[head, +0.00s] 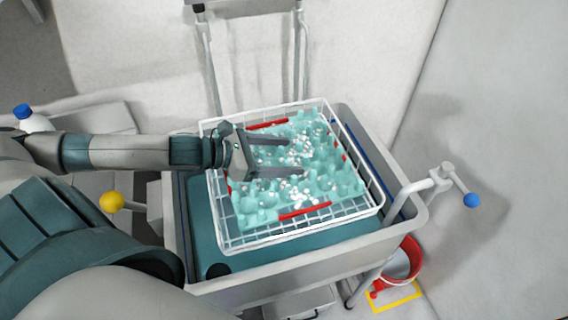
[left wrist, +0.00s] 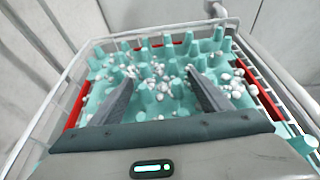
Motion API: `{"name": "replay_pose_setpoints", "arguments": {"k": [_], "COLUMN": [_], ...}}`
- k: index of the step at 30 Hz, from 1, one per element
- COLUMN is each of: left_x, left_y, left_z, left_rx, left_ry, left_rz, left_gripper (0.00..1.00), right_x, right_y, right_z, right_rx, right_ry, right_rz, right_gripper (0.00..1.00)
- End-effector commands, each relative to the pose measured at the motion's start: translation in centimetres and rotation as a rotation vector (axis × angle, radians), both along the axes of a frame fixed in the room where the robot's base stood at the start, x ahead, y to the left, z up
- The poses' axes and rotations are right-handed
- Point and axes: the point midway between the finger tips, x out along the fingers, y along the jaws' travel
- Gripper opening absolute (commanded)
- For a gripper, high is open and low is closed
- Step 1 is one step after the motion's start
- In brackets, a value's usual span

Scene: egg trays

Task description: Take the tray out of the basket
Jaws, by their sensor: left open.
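A teal egg tray (head: 265,205) with raised cones and several small white pieces on it lies inside a white wire basket (head: 295,237). Red strips show along the edges of the tray. In the left wrist view the tray (left wrist: 177,104) fills the middle, with the basket rim (left wrist: 75,62) around it. My left gripper (head: 288,157) reaches in from the left over the tray. It is open, its two dark fingers (left wrist: 158,90) apart and pointing across the tray. I cannot tell if the fingertips touch it. My right gripper does not show.
The basket stands on a grey cart (head: 300,270) with a teal surface. A handle with a blue knob (head: 472,200) sticks out at the right, and a yellow knob (head: 111,202) is at the left. A red bucket (head: 411,262) stands on the floor.

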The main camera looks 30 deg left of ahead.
Motion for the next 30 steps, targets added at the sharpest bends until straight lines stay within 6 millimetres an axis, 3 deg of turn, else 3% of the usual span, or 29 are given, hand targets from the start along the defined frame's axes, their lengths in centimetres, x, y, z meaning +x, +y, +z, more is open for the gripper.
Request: {"name": "replay_pose_setpoints", "arguments": {"k": [12,19,30], "left_x": [-0.02,-0.01,0.01], "left_y": [0.00,0.00,-0.02], "left_z": [-0.01,0.00,0.31], "left_rx": [0.000,0.000,0.000], "left_ry": [0.000,0.000,-0.002], "left_rz": [0.000,0.000,-0.002], "left_gripper": [0.71,0.17,0.16], "right_x": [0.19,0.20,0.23], "right_y": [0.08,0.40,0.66], "right_z": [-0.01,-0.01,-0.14], "right_rx": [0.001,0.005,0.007], "right_ry": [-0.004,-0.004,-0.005], "right_rz": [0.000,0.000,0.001], "right_gripper": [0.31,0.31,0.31]}}
